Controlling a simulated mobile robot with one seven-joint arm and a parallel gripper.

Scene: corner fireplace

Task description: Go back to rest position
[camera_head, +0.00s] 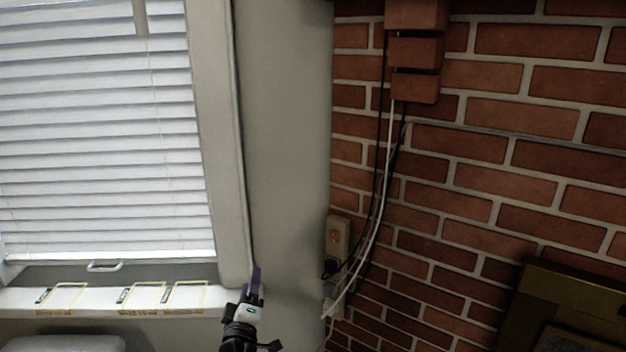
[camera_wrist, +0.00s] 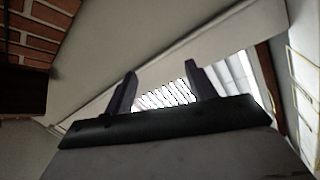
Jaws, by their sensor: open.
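My gripper (camera_head: 254,283) is at the bottom middle of the head view, pointing up, in front of the grey wall strip and beside the right end of the window sill. In the wrist view my gripper (camera_wrist: 157,88) shows two dark purple fingers standing apart, with nothing between them. Behind the fingers the wrist view shows the bright window blinds (camera_wrist: 168,95). My gripper holds nothing and no object touches its fingers.
A white sill (camera_head: 100,297) with several yellow wire frames (camera_head: 185,297) runs under the blinds (camera_head: 100,130). A brick wall (camera_head: 490,150) with hanging cables and an outlet (camera_head: 338,236) is on the right. A dark gold-framed panel (camera_head: 575,305) stands at bottom right.

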